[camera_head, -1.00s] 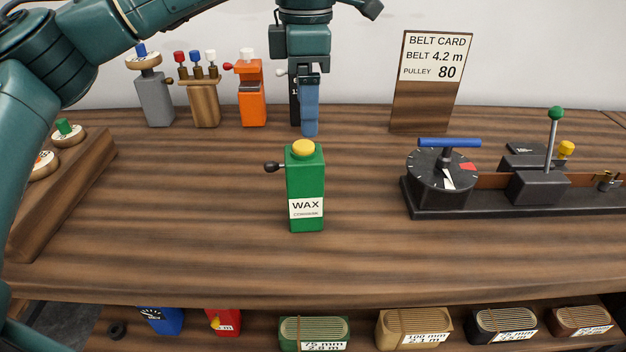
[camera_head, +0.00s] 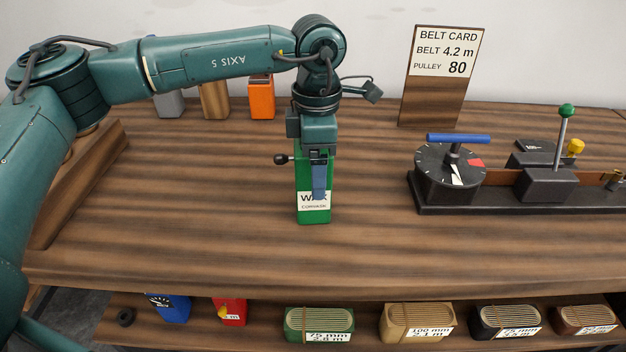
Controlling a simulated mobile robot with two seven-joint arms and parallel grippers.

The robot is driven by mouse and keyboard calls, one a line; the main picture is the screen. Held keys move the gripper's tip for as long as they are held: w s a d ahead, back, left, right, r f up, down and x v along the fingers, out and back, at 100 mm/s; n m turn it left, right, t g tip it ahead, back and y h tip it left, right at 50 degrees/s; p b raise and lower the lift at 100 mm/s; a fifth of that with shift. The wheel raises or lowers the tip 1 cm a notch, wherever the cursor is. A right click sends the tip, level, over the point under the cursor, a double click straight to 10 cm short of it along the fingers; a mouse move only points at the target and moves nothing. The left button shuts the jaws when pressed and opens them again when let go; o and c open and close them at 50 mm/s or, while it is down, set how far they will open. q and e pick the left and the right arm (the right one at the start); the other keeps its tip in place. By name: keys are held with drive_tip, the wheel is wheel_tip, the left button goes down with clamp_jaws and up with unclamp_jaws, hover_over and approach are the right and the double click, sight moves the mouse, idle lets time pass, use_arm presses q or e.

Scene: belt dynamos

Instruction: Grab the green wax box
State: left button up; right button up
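The green wax box (camera_head: 314,216) stands upright on the wooden bench, with a white WAX label and a black side knob (camera_head: 281,159). My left gripper (camera_head: 319,192) points down in front of the box in the picture and hides its yellow top and part of the label. Its blue finger overlaps the label. I see the fingers edge-on, so I cannot tell whether they are open or whether they touch the box. My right gripper is not in view.
A belt card (camera_head: 438,75) stands behind to the right. A black machine with a dial (camera_head: 450,172) and a green-topped lever (camera_head: 562,138) is at the right. Grey, wooden and orange (camera_head: 261,100) items stand at the back left. A lower shelf holds several boxes.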

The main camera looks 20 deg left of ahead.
use_arm(q)
drive_tip(key=shift+r, duration=0.1)
drive_tip(key=c, duration=1.4)
